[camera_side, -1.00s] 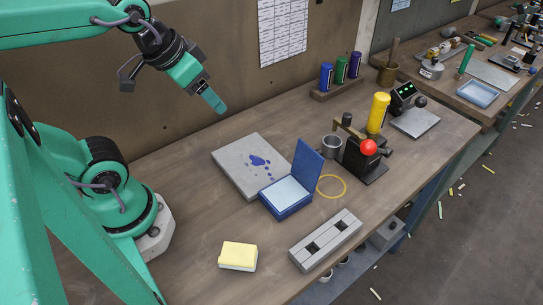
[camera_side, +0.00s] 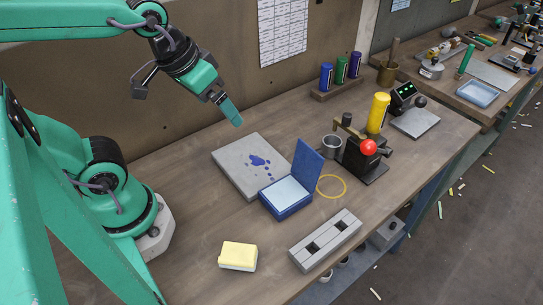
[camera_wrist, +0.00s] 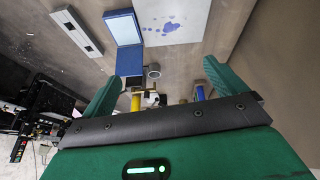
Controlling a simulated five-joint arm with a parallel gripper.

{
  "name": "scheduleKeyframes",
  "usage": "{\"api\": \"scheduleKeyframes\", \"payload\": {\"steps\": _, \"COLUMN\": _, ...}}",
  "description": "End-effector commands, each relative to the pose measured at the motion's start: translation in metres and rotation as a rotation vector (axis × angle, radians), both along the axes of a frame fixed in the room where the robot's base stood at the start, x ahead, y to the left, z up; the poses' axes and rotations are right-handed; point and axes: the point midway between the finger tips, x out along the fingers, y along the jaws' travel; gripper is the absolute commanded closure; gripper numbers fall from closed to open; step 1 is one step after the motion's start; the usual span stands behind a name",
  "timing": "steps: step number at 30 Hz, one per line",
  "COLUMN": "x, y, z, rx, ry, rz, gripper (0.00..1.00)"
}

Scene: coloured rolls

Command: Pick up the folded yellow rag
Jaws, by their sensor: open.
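The folded yellow rag (camera_side: 238,255) lies flat on the wooden bench near its front edge, in the side view; its near face looks pale. It does not show in the wrist view.
A grey slab (camera_side: 236,165) with blue stains and an open blue box (camera_side: 288,196) lie mid-bench. A grey block with two square holes (camera_side: 326,240) lies right of the rag. A red-knobbed black device (camera_side: 366,160) stands farther right. The bench around the rag is clear.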

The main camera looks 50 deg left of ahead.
Motion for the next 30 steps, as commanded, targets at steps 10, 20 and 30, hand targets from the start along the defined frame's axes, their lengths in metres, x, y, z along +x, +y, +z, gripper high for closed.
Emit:
{"api": "scheduleKeyframes", "payload": {"steps": 10, "x": 0.003, "y": -0.066, "z": -0.044, "rx": -0.102, "ry": 0.213, "rz": 0.170, "gripper": 0.03}}
{"api": "scheduleKeyframes", "payload": {"steps": 20, "x": -0.021, "y": -0.128, "z": -0.092, "rx": -0.081, "ry": 0.390, "rz": 0.384, "gripper": 0.03}}
{"api": "scheduleKeyframes", "payload": {"steps": 30, "x": -0.059, "y": -0.171, "z": -0.137, "rx": 0.011, "ry": 0.467, "rz": 0.597, "gripper": 0.03}}
